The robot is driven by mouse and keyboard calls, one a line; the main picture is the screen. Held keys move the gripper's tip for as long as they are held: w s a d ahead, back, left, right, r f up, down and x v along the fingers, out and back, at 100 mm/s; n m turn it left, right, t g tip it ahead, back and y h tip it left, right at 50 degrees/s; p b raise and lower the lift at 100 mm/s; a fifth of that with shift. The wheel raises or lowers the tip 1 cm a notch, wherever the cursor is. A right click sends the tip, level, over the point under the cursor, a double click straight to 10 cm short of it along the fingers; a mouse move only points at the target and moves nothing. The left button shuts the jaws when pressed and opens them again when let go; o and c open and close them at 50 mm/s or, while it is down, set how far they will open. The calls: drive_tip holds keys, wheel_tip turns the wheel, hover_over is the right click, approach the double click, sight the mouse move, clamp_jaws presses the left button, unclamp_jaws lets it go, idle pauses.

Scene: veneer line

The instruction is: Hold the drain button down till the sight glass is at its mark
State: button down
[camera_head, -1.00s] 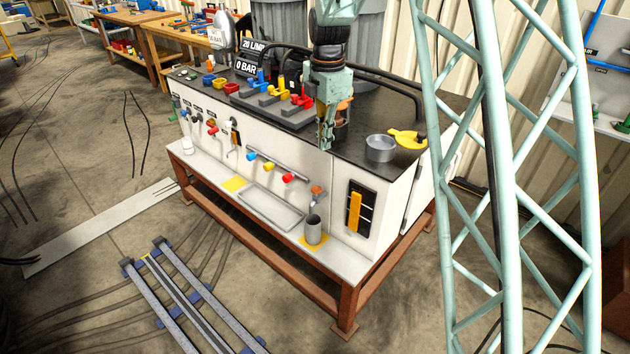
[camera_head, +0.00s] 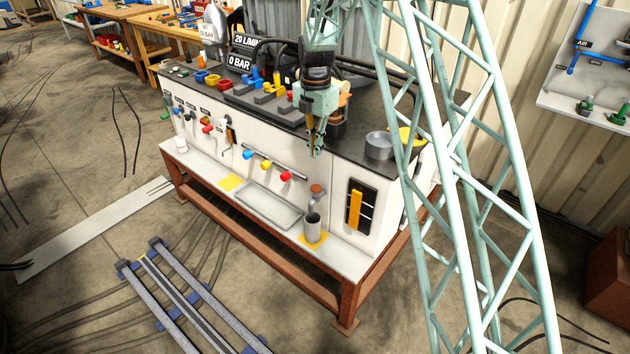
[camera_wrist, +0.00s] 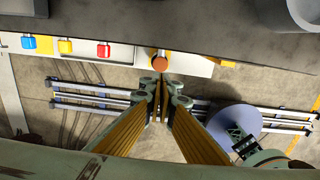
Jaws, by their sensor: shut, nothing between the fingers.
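The drain button appears to be the round orange-brown cap (camera_head: 316,188) on the spout at the front of the white cabinet. It also shows in the wrist view (camera_wrist: 160,62), just beyond my fingertips. My gripper (camera_head: 316,154) points down in front of the cabinet's top edge, shut and empty, above the cap. I see a gap between fingertips and cap; in the wrist view the fingertips (camera_wrist: 161,88) are close together. The sight glass appears to be the black panel (camera_head: 368,212) with a yellow column (camera_head: 355,208), right of the cap. Its mark is too small to read.
A grey cup (camera_head: 312,228) stands on a yellow square below the spout. A metal pot (camera_head: 379,146) stands on the dark top.

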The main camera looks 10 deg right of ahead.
sight(316, 188)
drive_tip(key=shift+f, duration=0.15)
idle(0.3)
drive_tip(key=shift+f+b, duration=1.5)
drive_tip(key=shift+f, duration=5.35)
drive_tip(key=shift+f, duration=0.1)
drive_tip(key=shift+f, duration=0.85)
drive_tip(key=shift+r, duration=0.1)
wheel_tip(316, 188, up, 14)
drive_tip(key=p, duration=0.3)
drive_tip(key=shift+p, duration=0.3)
